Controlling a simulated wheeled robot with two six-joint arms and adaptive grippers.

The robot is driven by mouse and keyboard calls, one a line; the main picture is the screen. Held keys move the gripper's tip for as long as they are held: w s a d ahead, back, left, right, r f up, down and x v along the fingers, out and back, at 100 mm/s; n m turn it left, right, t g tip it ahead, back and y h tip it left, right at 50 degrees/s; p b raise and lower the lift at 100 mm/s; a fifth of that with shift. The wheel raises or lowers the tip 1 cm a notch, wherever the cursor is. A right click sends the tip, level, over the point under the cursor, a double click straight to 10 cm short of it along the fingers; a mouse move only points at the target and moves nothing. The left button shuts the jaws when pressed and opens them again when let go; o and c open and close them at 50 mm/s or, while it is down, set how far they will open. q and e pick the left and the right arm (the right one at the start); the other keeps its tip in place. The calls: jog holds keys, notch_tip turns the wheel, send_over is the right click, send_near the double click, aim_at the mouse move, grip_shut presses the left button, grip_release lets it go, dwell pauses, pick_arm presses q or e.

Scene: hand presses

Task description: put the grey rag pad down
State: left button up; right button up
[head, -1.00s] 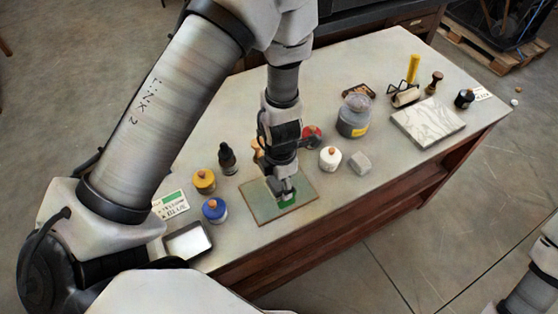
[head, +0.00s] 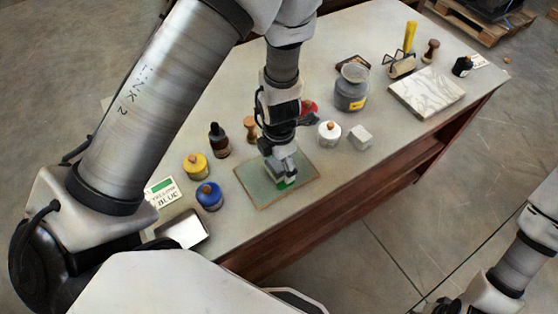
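My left gripper (head: 284,174) points down over the square grey-green slab (head: 252,184) near the table's front edge. A small pale grey piece shows at its fingertips, but I cannot tell finger from held pad. A bright green patch (head: 286,184) lies right under the tips, on or just above the slab. A pale grey block (head: 360,137), which may be the rag pad, rests on the table to the right of the white jar (head: 329,133). My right gripper is out of view; only part of that arm shows at lower right.
Yellow (head: 196,166) and blue (head: 209,196) jars, a dark bottle (head: 219,141) and a metal tray (head: 184,230) stand left of the slab. A big grey jar (head: 352,88) and a marble slab (head: 427,93) are to the right. Bare table lies in front of the block.

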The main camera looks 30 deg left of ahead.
pick_arm(q)
notch_tip(320, 180, up, 12)
jog(key=p, duration=0.6)
jog(key=shift+r+p, duration=0.25)
jog(key=shift+p, duration=0.05)
jog(key=shift+s, duration=0.1)
